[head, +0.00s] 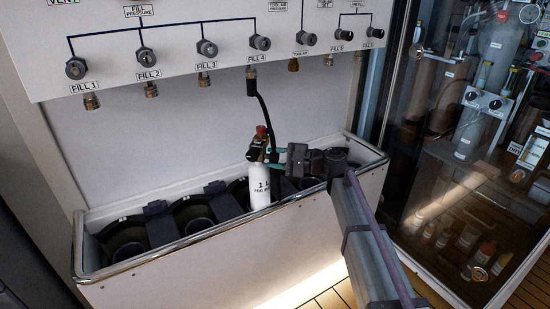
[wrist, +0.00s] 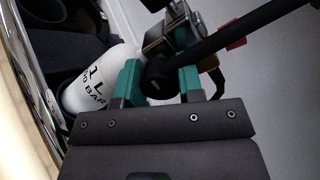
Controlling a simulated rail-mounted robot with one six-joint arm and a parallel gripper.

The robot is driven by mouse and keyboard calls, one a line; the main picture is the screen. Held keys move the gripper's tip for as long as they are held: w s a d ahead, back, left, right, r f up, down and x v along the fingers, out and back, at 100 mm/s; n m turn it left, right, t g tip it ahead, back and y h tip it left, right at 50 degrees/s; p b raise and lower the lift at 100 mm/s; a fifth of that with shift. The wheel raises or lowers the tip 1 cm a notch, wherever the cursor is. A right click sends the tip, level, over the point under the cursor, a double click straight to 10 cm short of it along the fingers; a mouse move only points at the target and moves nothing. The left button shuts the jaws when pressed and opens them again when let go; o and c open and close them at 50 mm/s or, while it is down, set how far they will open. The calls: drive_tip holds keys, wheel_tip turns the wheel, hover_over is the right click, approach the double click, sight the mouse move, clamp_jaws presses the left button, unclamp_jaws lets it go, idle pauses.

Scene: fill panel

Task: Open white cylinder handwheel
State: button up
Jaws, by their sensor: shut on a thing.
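The white cylinder (head: 258,190) stands upright in a round slot of the trough, with "1 L" printed on its side. It also shows at the left in the wrist view (wrist: 100,82). Its black handwheel (wrist: 158,78) sits between the green fingers of my gripper (wrist: 160,82), close to the valve body (wrist: 172,40). In the head view my gripper (head: 275,158) reaches the cylinder's top from the right and is shut on the handwheel, which its fingers mostly hide there. A red part (head: 261,131) tops the valve.
A black hose (head: 265,115) runs from the FILL 4 outlet (head: 251,75) down to the cylinder's valve. Empty dark slots (head: 195,213) lie to the left inside the metal-rimmed trough (head: 180,245). A glass cabinet (head: 440,170) stands at the right.

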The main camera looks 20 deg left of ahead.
drive_tip(key=n, duration=0.7)
drive_tip(key=shift+t, duration=0.3)
drive_tip(key=n, duration=0.6)
drive_tip(key=shift+f, duration=0.1)
drive_tip(key=n+b, duration=0.1)
drive_tip(key=n, duration=1.3)
drive_tip(key=shift+w+y, duration=0.1)
drive_tip(key=shift+y, duration=0.2)
drive_tip(key=o, duration=0.9)
